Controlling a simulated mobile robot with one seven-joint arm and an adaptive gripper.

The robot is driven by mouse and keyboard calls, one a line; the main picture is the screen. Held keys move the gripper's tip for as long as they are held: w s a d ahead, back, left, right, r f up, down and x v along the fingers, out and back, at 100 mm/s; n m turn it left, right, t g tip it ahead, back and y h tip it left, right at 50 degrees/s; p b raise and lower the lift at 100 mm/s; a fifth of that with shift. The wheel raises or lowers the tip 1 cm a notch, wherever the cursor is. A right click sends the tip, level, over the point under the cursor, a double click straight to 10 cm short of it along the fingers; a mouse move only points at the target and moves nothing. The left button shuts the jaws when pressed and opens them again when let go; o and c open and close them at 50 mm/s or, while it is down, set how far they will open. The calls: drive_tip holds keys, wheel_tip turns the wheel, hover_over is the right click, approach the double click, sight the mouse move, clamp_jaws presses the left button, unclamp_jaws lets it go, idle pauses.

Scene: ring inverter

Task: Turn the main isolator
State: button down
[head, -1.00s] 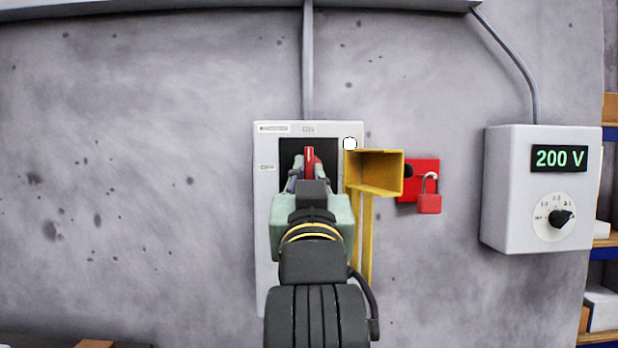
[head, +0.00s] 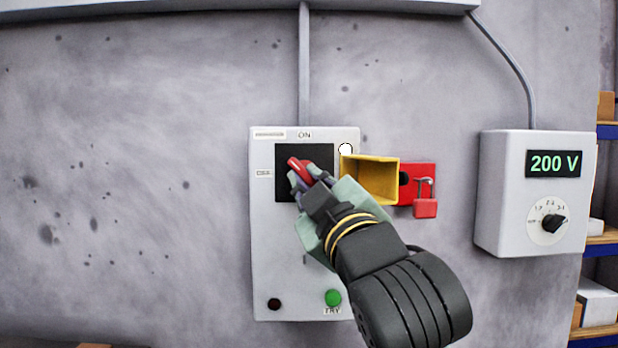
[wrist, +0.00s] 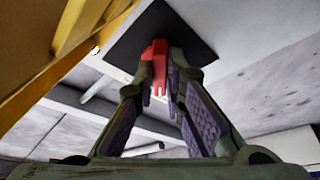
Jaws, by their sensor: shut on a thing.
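The main isolator is a grey wall panel (head: 265,230) with a black square plate (head: 318,155) and a red handle (head: 296,163). Labels read ON above the plate and what looks like OFF at its left. My gripper (head: 301,178) is shut on the red handle, which is tilted with its tip toward the upper left, between the two labels. In the wrist view, the red handle (wrist: 157,62) sits between the two fingers of my gripper (wrist: 160,72), in front of the black plate (wrist: 135,45). My gripper hides the handle's lower part.
A yellow open cover (head: 370,180) juts out right of the plate, close to my gripper. Beyond it are a red bracket and padlock (head: 425,207). A green TRY button (head: 333,298) and a dark button (head: 274,304) are low on the panel. A box reading 200 V (head: 490,200) hangs right.

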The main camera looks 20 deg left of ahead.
drive_tip(key=n+g+p, duration=0.1)
drive_tip(key=n, duration=0.2)
drive_tip(key=n+g+p, duration=0.1)
drive_tip(key=n, duration=0.2)
drive_tip(key=r+n+g+p, duration=0.1)
drive_tip(key=n, duration=0.2)
drive_tip(key=shift+d+n+g, duration=0.2)
drive_tip(key=shift+n+g, duration=0.1)
drive_tip(key=shift+n, duration=0.1)
drive_tip(key=c, duration=1.7)
unclamp_jaws()
drive_tip(key=shift+o, duration=0.2)
drive_tip(key=v, duration=1.2)
drive_tip(key=shift+r, duration=0.2)
